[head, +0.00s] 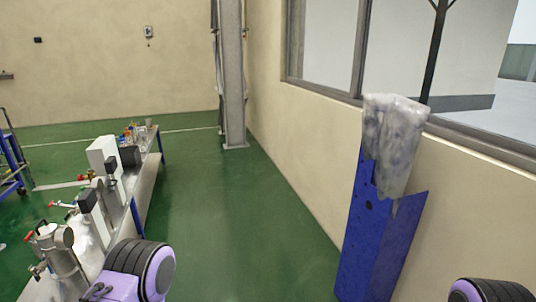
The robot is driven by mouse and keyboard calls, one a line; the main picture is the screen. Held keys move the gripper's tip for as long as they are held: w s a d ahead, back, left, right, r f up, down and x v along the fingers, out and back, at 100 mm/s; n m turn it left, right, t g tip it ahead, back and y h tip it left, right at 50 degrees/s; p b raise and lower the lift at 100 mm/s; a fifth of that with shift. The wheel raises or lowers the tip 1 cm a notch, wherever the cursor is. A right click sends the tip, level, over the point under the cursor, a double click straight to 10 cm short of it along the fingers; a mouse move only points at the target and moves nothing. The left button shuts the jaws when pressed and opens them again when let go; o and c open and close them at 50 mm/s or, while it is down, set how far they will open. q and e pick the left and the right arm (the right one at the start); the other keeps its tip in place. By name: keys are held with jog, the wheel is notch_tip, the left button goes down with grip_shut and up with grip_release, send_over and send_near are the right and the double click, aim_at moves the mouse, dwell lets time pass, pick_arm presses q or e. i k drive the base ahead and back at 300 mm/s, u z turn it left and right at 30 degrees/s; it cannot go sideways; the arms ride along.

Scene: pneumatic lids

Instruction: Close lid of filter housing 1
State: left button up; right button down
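A silver metal cylinder (66,262) stands on the bench at the lower left, with a round disc-like part at its top. It looks like a filter housing, but I cannot tell whether it is housing 1 or whether the disc is a raised lid. Paler rounded metal vessels (84,228) with red-handled valves stand just behind it. Purple and black parts of my arms show at the bottom left and bottom right. Neither gripper's fingertips can be made out, and nothing of mine is seen touching the cylinder.
The metal bench (147,182) runs away along the left, with a white box (103,153) and small items at its far end.

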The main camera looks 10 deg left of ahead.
aim_at(107, 184)
jog(key=i, duration=1.9)
jog(key=u, duration=0.65)
jog(key=i, duration=1.1)
jog(key=u, duration=1.85)
jog(key=i, duration=0.9)
jog(key=u, duration=0.7)
